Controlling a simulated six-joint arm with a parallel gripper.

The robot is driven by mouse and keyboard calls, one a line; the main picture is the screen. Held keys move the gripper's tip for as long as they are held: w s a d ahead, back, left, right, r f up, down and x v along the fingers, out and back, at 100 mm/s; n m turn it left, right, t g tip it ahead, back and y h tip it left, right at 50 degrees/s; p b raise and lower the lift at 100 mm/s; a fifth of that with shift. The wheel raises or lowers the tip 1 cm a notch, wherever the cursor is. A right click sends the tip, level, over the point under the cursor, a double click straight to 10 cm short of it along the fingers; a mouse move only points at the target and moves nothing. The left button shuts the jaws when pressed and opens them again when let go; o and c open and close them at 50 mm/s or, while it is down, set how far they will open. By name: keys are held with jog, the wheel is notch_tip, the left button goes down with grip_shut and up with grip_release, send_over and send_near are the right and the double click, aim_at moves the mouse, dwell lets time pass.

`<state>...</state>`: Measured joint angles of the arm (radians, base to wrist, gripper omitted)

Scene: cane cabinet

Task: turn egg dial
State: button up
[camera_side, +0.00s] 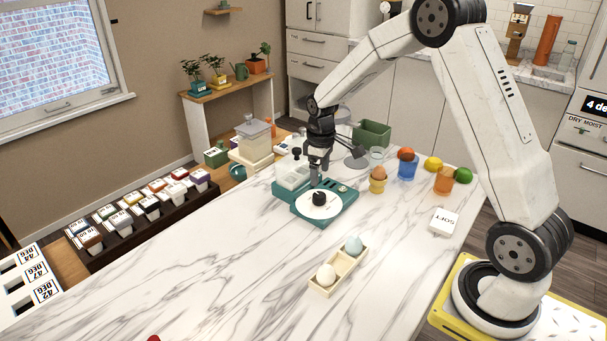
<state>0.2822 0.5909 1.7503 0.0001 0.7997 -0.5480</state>
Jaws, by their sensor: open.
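The egg dial is a round white disc (329,209) with a black knob (319,198) at its middle. It sits on the front of a teal appliance (345,193) on the marble table. My gripper (317,180) is open, pointing down, just above and behind the knob. Whether the fingertips touch the knob is too small to tell. A wooden tray (352,265) in front holds a cream egg (326,274) and a pale blue egg (354,245). Another egg stands in an orange cup (377,180) right of the appliance.
A white card reading SOFT (444,221) lies at the right. Blue (407,170) and orange (444,181) cups holding round fruit stand behind it. A green bin (371,134) is at the back.

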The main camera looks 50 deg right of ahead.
aim_at(319, 195)
jog(key=m, duration=0.9)
jog(key=shift+m, duration=0.3)
jog(key=m, duration=0.9)
jog(key=shift+f, duration=0.15)
jog(key=shift+f, duration=3.8)
jog(key=shift+c, duration=0.3)
